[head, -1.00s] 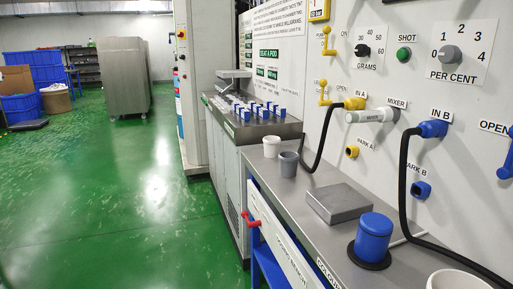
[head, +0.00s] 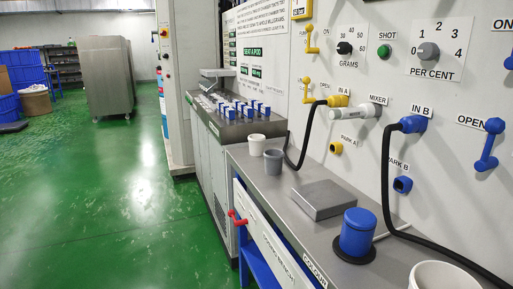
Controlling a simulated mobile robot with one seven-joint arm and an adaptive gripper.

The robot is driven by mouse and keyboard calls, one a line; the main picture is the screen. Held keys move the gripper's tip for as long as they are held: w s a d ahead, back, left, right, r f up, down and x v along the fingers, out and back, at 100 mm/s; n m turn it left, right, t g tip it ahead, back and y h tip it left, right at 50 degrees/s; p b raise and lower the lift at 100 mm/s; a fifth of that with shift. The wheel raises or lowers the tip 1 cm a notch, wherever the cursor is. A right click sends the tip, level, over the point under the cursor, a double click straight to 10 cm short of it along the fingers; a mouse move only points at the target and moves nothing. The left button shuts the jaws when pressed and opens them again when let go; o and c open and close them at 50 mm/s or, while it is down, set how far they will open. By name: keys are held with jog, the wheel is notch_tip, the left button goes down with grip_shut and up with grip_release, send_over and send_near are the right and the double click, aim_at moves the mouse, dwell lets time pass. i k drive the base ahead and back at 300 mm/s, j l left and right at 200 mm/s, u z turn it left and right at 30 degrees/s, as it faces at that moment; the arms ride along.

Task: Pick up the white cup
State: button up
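A small white cup (head: 257,144) stands upright on the grey steel counter, near its far end, just behind a grey cup (head: 273,161). A larger white container (head: 440,276) stands at the bottom right, cut off by the picture edge. My gripper is not in view.
The counter (head: 295,226) also bears a flat grey scale-like block (head: 320,199) and a blue lidded canister (head: 357,232) on a dark base. Black hoses hang from the wall panel over the counter. Green floor (head: 120,215) lies open on the left.

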aim_at(256, 141)
jog(key=i+j+z, duration=0.2)
jog(key=j, duration=0.35)
jog(key=i+j+z, duration=0.2)
jog(key=j, duration=0.4)
jog(key=i+j+z, duration=0.2)
jog(key=j, duration=0.4)
jog(key=i+j+z, duration=0.2)
jog(key=j, duration=0.45)
jog(key=j+z, duration=0.25)
jog(key=j, duration=0.35)
jog(key=i, duration=0.5)
